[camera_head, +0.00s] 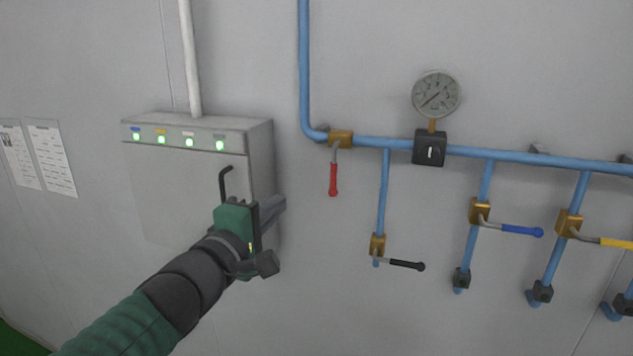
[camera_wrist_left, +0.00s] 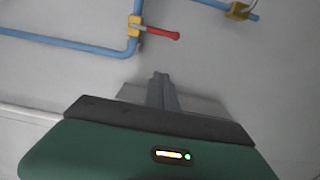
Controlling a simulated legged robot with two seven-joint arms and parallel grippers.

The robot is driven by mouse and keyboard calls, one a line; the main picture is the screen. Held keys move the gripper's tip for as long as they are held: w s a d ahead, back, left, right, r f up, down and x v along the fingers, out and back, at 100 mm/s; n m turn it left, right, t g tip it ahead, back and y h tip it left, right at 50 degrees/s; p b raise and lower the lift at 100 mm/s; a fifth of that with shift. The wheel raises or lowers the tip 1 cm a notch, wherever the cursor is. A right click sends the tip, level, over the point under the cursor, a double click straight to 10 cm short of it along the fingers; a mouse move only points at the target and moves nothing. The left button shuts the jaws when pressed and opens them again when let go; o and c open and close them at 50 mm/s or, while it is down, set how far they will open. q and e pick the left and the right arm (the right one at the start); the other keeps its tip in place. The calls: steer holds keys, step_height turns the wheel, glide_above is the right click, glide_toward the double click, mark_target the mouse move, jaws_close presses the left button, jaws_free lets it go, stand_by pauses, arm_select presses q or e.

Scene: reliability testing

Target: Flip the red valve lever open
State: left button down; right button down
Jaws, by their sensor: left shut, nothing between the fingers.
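The red valve lever (camera_head: 333,180) hangs straight down from a brass valve (camera_head: 341,138) on the blue pipe in the head view. It also shows in the left wrist view, where the red lever (camera_wrist_left: 163,34) sticks out to the right from its brass valve (camera_wrist_left: 134,25). My left gripper (camera_head: 274,207) is in front of the grey box's right side, to the left of and a little below the lever, apart from it. In the left wrist view its fingers (camera_wrist_left: 161,90) are together with nothing between them. The right gripper is in neither view.
A grey control box (camera_head: 188,185) with several green lights and a black handle (camera_head: 225,182) is on the wall at left. Blue pipes (camera_head: 384,190) carry a gauge (camera_head: 436,94) and black (camera_head: 407,265), blue (camera_head: 522,230) and yellow (camera_head: 617,242) levers at right. Bare wall lies below the red lever.

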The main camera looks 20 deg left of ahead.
mark_target(336, 169)
arm_select(q)
steer(key=w, duration=1.1)
steer(key=shift+n, duration=0.3)
steer(key=shift+s+d+f+b, duration=0.15)
steer(key=shift+d+b, duration=0.55)
steer(key=shift+d, duration=1.65)
